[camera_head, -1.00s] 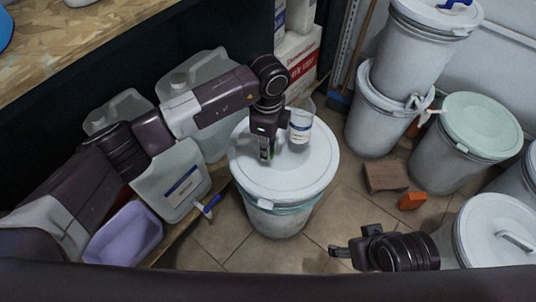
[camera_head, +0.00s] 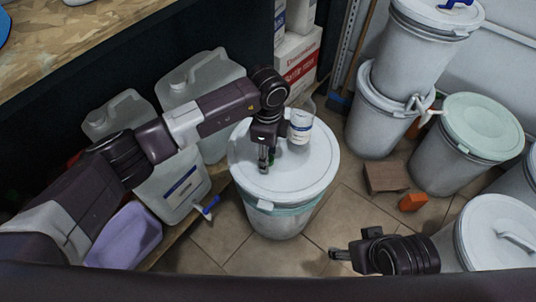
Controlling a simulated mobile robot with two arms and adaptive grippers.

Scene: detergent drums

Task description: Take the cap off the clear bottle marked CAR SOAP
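The clear bottle (camera_head: 300,127) with a white and blue label stands on the white lid of a drum (camera_head: 310,175). The label is too small to read, and I cannot make out a cap on its top. My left gripper (camera_head: 264,163) points down just left of the bottle, apart from it and close to the lid. A small green thing (camera_head: 271,158) shows beside its fingers; I cannot tell whether it is gripped. My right gripper (camera_head: 339,255) is low in front of the drum, far from the bottle. Its finger opening is unclear.

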